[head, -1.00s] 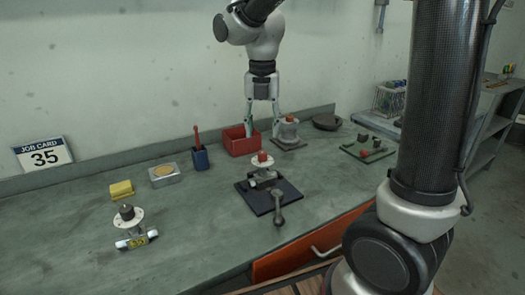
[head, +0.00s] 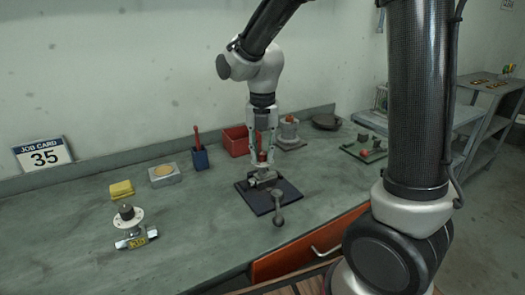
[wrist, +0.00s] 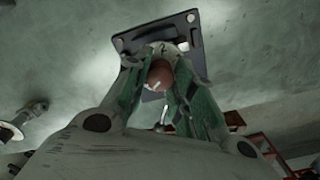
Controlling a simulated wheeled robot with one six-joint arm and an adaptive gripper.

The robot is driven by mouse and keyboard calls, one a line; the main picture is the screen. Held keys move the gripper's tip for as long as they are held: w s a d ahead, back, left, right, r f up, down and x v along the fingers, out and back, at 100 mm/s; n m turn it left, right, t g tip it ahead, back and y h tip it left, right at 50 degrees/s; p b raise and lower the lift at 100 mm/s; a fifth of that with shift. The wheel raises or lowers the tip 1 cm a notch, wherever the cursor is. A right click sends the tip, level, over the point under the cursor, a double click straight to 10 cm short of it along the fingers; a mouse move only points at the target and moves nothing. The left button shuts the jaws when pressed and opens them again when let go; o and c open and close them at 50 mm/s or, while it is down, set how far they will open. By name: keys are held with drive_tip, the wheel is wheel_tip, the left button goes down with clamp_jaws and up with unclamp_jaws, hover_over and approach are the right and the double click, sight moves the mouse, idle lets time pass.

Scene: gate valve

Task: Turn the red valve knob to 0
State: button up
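The red valve knob (head: 262,156) sits on top of a small valve on a dark square plate (head: 285,200) in the middle of the bench. My gripper (head: 262,164) points straight down over it, with one finger on each side of the knob. The fingers look apart, and I see no clear contact with the knob. In the wrist view the red knob (wrist: 160,74) shows between the green-padded fingers. A pale dial (wrist: 164,48) beyond it carries a mark like a 2. The rest of the dial is hidden by the fingers and knob.
A grey lever-like part (head: 278,208) lies at the plate's front edge. A job card (head: 43,155) reads 35.

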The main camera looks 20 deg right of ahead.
clamp_jaws()
drive_tip(key=shift+m, duration=0.4)
